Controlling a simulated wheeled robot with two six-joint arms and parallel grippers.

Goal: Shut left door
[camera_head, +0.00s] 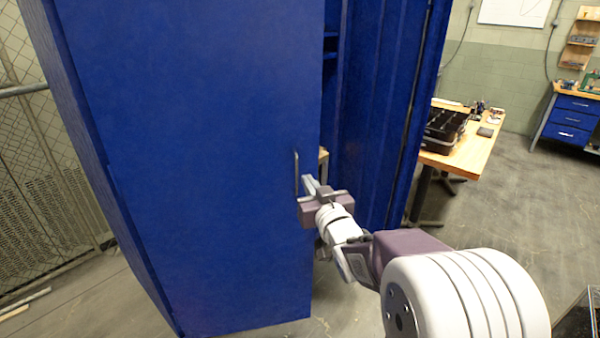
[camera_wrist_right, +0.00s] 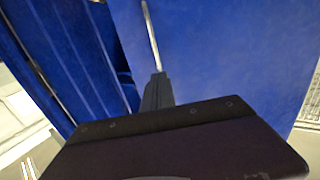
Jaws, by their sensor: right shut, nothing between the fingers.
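The left door (camera_head: 200,150) is a large flat blue panel that fills the left half of the head view. A thin upright metal handle (camera_head: 296,172) sits near its right edge. To its right a gap shows the dark inside of the blue cabinet (camera_head: 385,110). My right gripper (camera_head: 307,182) is shut and empty, right by the handle's lower end. In the right wrist view the shut fingers (camera_wrist_right: 157,90) point at the lower end of the handle (camera_wrist_right: 152,38); I cannot tell whether they touch it. My left gripper is not in view.
A wooden workbench (camera_head: 470,157) with a black case (camera_head: 445,128) stands right of the cabinet. A blue drawer bench (camera_head: 572,118) stands at the far right. A mesh fence (camera_head: 40,180) runs along the left. Grey floor between the benches is free.

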